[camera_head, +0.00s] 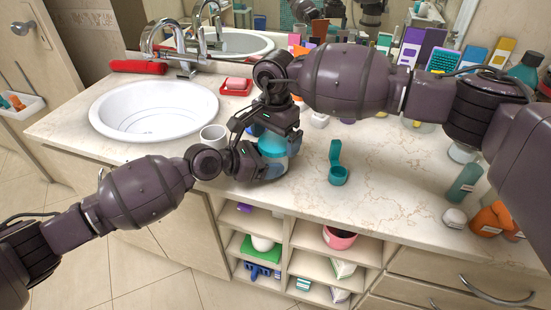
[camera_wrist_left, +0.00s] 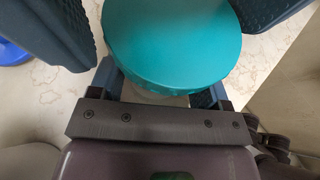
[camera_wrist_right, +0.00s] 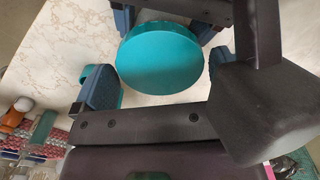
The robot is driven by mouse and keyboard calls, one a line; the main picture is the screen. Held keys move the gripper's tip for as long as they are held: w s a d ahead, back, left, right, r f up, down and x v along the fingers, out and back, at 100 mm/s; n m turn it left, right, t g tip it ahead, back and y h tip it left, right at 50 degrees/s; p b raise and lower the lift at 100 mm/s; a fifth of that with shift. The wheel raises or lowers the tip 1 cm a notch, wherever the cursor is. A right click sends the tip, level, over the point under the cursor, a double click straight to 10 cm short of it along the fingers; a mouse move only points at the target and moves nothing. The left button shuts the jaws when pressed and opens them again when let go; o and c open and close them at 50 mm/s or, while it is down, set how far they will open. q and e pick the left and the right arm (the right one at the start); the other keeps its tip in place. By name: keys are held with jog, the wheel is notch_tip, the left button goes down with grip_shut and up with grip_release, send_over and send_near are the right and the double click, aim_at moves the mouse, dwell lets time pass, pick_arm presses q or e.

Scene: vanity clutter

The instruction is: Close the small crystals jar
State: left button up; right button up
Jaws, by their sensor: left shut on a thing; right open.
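The crystals jar (camera_head: 274,168) stands on the counter right of the sink, partly hidden by my grippers. Its round teal lid (camera_head: 271,146) sits on top; I cannot tell how tightly. The lid also shows in the left wrist view (camera_wrist_left: 172,40) and the right wrist view (camera_wrist_right: 160,62). My left gripper (camera_head: 262,163) comes in from the left and is shut on the jar below the lid, its fingers on either side. My right gripper (camera_wrist_right: 160,75) is above the jar, open, with its fingers on opposite sides of the lid; I cannot tell if they touch it.
A white cup (camera_head: 213,136) is left, near the sink (camera_head: 152,110). Bottles (camera_head: 466,183) crowd the right end and boxes (camera_head: 430,45) the back.

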jog(key=shift+f, duration=0.15)
jog(key=c, duration=0.8)
jog(key=shift+o, duration=0.2)
jog(key=m, duration=0.9)
jog(key=shift+m, duration=0.3)
jog(key=o, duration=0.8)
jog(key=shift+c, duration=0.2)
